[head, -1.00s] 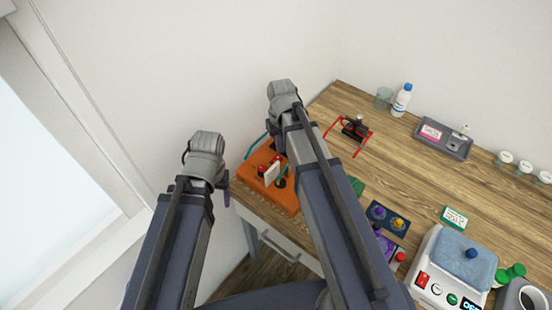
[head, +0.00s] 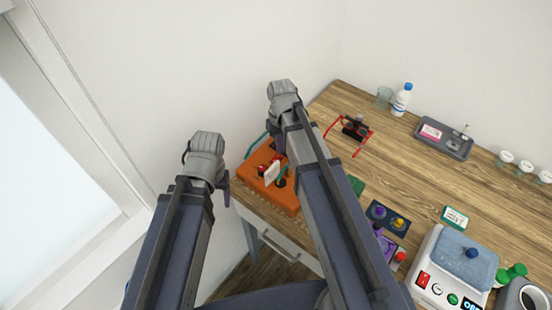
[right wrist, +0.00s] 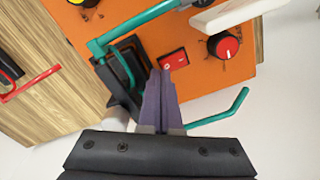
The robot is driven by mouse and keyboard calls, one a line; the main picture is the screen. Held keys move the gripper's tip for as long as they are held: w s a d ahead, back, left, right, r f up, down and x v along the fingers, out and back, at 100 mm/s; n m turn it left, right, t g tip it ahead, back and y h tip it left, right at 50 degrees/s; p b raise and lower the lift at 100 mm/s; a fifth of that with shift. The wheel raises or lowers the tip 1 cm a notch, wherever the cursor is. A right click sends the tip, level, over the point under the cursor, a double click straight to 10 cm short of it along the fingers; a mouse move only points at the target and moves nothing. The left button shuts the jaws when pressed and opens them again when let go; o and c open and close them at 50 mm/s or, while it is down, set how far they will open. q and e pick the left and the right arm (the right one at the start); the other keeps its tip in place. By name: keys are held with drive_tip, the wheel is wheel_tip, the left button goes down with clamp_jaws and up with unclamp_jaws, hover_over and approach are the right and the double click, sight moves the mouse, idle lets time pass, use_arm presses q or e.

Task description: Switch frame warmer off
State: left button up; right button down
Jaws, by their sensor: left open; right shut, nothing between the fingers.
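An orange box (head: 282,198) with a red rocker switch, knobs and a black square fitting stands at the table's left end; it also fills the top of the right wrist view (right wrist: 215,75). The red rocker switch (right wrist: 173,59) has white marks; I cannot tell which side is pressed. My right gripper (right wrist: 160,75) is shut and empty. Its purple fingertips are just beside the switch; I cannot tell if they touch. In the head view, the right gripper (head: 278,140) is over the box's back. My left gripper (head: 226,188) is open and empty, left of the box.
Teal glasses (right wrist: 135,30) lie across the black fitting (right wrist: 125,70). A knob with a red cap (right wrist: 224,45) and a white piece (right wrist: 235,12) are close by. Red glasses on a black stand (head: 354,130) are behind. A white device (head: 425,262) is at right.

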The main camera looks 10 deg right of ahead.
sight(280, 156)
drive_tip(key=shift+f+b, duration=0.7)
drive_tip(key=shift+f, duration=0.1)
drive_tip(key=shift+r, duration=0.1)
wheel_tip(280, 156, up, 7)
drive_tip(key=p, duration=0.7)
idle(0.4)
drive_tip(key=s+a+f+n+h+b, duration=0.1)
drive_tip(key=s+a+f+b, duration=0.3)
drive_tip(key=s+a, duration=0.6)
drive_tip(key=s+n, duration=0.1)
drive_tip(key=s, duration=0.3)
drive_tip(key=shift+s+a+f, duration=0.15)
drive_tip(key=shift+a, duration=0.1)
